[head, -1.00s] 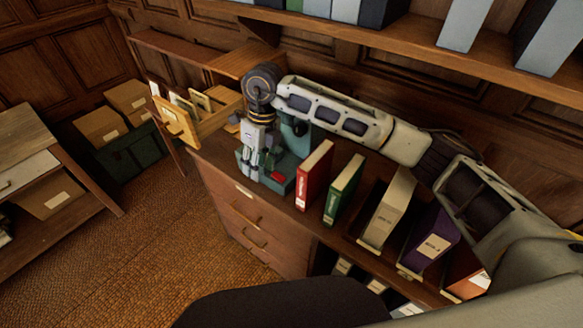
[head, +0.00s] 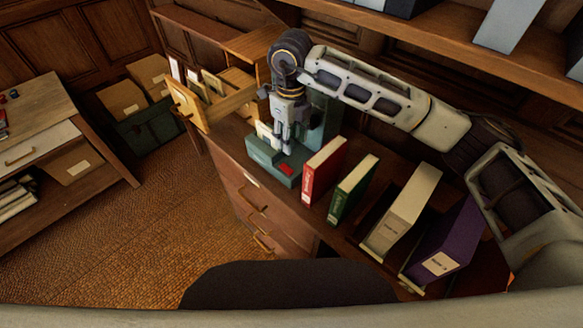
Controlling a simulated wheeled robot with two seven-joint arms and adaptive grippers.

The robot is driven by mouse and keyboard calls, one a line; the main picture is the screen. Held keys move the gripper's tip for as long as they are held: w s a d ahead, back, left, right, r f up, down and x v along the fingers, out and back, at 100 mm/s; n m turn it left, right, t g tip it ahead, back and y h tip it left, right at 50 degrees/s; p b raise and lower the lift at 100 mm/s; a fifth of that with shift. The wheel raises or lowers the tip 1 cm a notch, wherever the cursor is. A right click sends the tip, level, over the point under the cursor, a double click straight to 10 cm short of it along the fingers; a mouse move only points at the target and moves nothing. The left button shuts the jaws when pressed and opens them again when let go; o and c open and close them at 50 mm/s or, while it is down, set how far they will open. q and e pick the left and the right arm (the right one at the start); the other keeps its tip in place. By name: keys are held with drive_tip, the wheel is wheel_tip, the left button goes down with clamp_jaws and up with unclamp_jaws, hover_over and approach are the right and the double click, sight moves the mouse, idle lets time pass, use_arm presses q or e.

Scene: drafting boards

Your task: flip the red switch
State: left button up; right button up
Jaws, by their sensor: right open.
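The red switch (head: 287,169) sits on the top of a teal device (head: 262,155) with a taller back part, on the wooden cabinet. My right gripper (head: 285,146) points down over the device, just behind and above the red switch. Its fingers look close together in the picture, but it is open and holds nothing that I can see. I cannot tell whether a fingertip touches the device. The gripper hides part of the device. My left gripper is not in view.
A red book (head: 323,170) stands close to the right of the device, then a green book (head: 351,190), a cream binder (head: 402,213) and a purple binder (head: 445,240). An open drawer with cards (head: 188,103) juts out at left. A shelf (head: 450,55) runs above my arm.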

sight(291, 172)
wheel_tip(291, 172, down, 12)
drive_tip(key=p, duration=0.3)
drive_tip(key=shift+r, duration=0.1)
drive_tip(key=shift+f, duration=1)
clamp_jaws()
